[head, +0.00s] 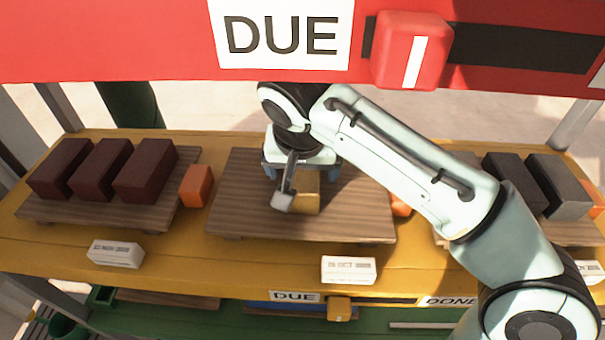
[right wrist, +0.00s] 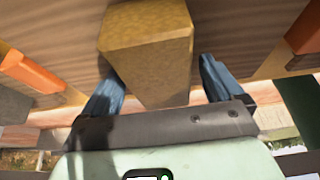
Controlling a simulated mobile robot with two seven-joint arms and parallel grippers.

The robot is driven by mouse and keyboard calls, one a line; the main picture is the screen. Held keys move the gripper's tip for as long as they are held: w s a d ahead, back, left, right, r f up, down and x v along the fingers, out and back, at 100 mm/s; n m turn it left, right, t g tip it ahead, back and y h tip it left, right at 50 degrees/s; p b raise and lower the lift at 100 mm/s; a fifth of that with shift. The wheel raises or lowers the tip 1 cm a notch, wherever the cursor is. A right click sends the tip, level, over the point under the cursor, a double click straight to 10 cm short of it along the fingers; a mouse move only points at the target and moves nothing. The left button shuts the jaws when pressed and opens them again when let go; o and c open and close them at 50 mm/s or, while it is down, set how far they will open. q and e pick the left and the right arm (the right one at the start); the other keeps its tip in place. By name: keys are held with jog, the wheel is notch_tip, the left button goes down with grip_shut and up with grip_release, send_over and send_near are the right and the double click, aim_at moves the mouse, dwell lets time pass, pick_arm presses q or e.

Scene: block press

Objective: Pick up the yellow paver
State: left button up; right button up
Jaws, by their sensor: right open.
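The yellow paver (head: 307,193) sits on the middle wooden board (head: 235,190), partly hidden in the head view by my right gripper (head: 300,175). In the right wrist view the yellow paver (right wrist: 150,50) shows as a block with one end toward the gripper. My right gripper (right wrist: 158,88) is open, with one blue finger on each side of the paver's near end. I cannot tell whether the fingers touch it. My left gripper is not in view.
Several dark red pavers (head: 145,172) stand on the left board, and grey pavers (head: 560,185) on the right one. Orange blocks (head: 196,186) stand between boards. A red beam with a DUE sign (head: 282,35) and red slider (head: 411,50) crosses above. White labels (head: 348,269) line the front.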

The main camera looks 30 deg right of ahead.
jog(key=shift+f, duration=0.2)
dwell(0.4)
grip_shut()
jog(key=shift+r, duration=0.1)
